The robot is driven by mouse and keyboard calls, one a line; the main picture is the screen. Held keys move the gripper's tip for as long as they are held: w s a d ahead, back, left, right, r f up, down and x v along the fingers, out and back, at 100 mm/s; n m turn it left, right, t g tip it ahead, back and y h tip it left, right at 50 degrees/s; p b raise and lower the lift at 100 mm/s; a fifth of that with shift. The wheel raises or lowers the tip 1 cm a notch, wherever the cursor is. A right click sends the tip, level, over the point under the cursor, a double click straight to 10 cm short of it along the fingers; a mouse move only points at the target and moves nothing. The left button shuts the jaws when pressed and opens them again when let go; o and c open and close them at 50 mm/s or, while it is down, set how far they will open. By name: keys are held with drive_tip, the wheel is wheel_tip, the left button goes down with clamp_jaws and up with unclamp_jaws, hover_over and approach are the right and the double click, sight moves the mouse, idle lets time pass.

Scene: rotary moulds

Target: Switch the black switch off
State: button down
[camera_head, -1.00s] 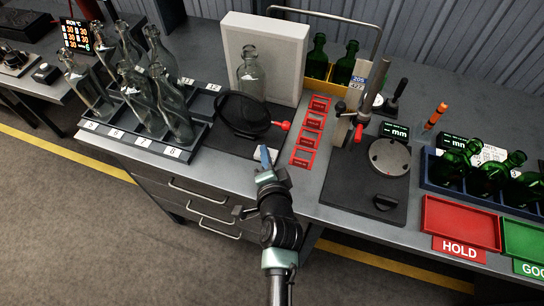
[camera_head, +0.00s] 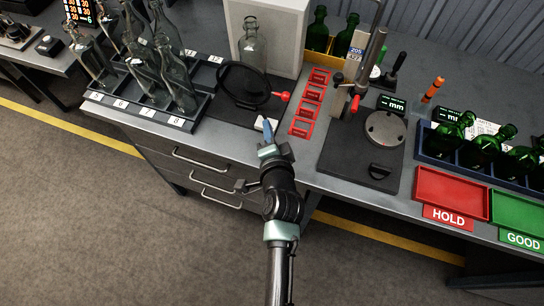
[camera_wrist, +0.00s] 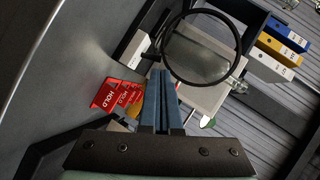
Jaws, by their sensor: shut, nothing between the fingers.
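A small white box (camera_head: 266,123) stands at the front edge of the bench, below the black ring. It also shows in the wrist view (camera_wrist: 133,48). I cannot make out a black switch on it clearly; my fingers cover part of it in the head view. My gripper (camera_head: 267,127) is shut and empty, with its blue fingertips at this box. In the wrist view the shut fingers (camera_wrist: 160,75) point toward the box and ring. I cannot tell whether the tips touch the box.
The black ring (camera_head: 243,85) with a red knob (camera_head: 283,96) stands before a pale panel (camera_head: 283,38). A rack (camera_head: 150,114) of clear bottles is left. Red frames (camera_head: 304,112), a gauge stand (camera_head: 370,160), and a red HOLD tray (camera_head: 450,192) are right.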

drive_tip(key=v, duration=1.1)
drive_tip(key=shift+a+r+b, duration=0.3)
drive_tip(key=shift+r, duration=0.05)
drive_tip(key=shift+r, duration=0.1)
drive_tip(key=shift+w, duration=0.1)
